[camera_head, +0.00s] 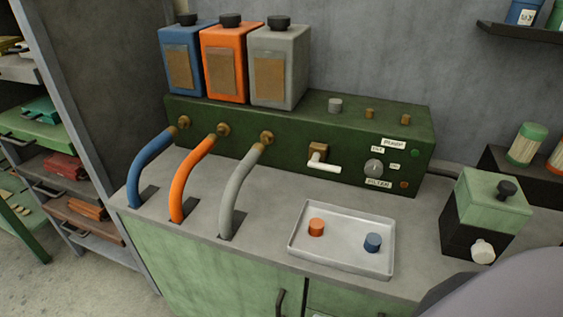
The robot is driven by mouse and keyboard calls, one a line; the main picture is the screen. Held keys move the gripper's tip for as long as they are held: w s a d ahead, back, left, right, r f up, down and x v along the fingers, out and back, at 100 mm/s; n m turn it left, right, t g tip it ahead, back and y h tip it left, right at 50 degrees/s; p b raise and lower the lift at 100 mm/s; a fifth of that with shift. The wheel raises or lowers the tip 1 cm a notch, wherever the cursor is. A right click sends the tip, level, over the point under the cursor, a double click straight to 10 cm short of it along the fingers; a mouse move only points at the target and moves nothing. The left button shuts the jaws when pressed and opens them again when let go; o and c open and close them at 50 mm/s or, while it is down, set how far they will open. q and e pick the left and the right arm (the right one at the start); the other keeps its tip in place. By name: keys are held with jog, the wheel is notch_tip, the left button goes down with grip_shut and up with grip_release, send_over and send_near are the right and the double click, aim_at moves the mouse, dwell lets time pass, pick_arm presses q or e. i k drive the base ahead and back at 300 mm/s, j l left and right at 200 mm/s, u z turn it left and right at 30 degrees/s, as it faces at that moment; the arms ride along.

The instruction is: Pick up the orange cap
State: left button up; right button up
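The orange cap (316,228) is a small short cylinder standing in the left part of a shallow white tray (340,262) on the grey counter. A similar blue cap (373,243) stands in the same tray, to the right and a little nearer. The two caps are apart, and nothing covers the orange cap. Neither of my grippers shows in the head view. A smooth grey rounded shape, which may be part of my arm, fills the bottom right corner and hides the counter there.
A green machine (300,138) stands behind the tray, with blue, orange and grey hoses at its left and three canisters on top. A green and black box (487,213) stands right of the tray. Shelving (60,150) is at the left. Bare counter (265,215) lies left of the tray.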

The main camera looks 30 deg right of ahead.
aim_at(316, 227)
jog(key=k+z, duration=0.1)
jog(key=z, duration=1)
jog(key=k+j+u, duration=0.2)
jog(key=i+j, duration=0.05)
jog(key=i, duration=0.05)
